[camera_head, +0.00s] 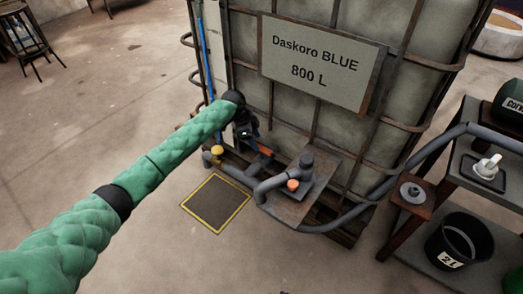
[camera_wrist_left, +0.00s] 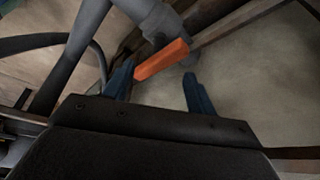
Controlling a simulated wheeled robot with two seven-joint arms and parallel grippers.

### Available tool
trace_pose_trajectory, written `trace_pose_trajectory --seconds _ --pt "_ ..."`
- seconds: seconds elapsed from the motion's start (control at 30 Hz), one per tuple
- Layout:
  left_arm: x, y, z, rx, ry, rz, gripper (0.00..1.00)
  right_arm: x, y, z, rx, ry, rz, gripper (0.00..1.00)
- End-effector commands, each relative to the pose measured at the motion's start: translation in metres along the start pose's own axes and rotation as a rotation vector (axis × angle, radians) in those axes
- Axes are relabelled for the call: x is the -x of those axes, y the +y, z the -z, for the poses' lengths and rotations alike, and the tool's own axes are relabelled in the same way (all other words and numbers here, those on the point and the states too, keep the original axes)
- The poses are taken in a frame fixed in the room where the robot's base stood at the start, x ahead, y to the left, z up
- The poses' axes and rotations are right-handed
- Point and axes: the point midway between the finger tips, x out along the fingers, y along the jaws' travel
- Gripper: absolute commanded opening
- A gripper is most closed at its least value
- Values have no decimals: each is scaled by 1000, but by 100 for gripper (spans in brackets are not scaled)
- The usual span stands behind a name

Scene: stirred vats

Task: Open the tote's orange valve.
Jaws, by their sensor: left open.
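The tote (camera_head: 350,60) is a pale caged tank with a sign reading "Daskoro BLUE 800 L". Its orange valve handle (camera_head: 264,150) shows low on its front, just beyond my left gripper (camera_head: 249,138). In the left wrist view the orange handle (camera_wrist_left: 163,60) slants from a grey pipe fitting into the space between the blue fingertips of my left gripper (camera_wrist_left: 161,85). The near end of the handle lies close to the left fingertip; I cannot tell whether they touch. The gripper is open and holds nothing. My right gripper is not in view.
A grey pump (camera_head: 306,165) with an orange knob (camera_head: 292,184) stands on a plate right of the valve. A yellow-topped fitting (camera_head: 217,151) is to the left. A yellow-edged floor square (camera_head: 216,203) lies in front. A shelf with a black bucket (camera_head: 459,241) stands at right.

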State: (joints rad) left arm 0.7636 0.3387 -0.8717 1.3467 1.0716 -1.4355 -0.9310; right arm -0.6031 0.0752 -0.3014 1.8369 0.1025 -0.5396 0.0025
Motion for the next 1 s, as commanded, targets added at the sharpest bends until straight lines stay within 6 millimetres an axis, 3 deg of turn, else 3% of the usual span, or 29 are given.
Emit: trace_pose_trajectory --seconds 0.4,0.87,1.0 --pt "-58 1 0 2 0 -2 56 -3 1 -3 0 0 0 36" --pt "-69 0 -1 2 -1 -1 56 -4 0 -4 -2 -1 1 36" --pt "-69 0 -1 2 -1 -1 31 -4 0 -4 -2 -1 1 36"
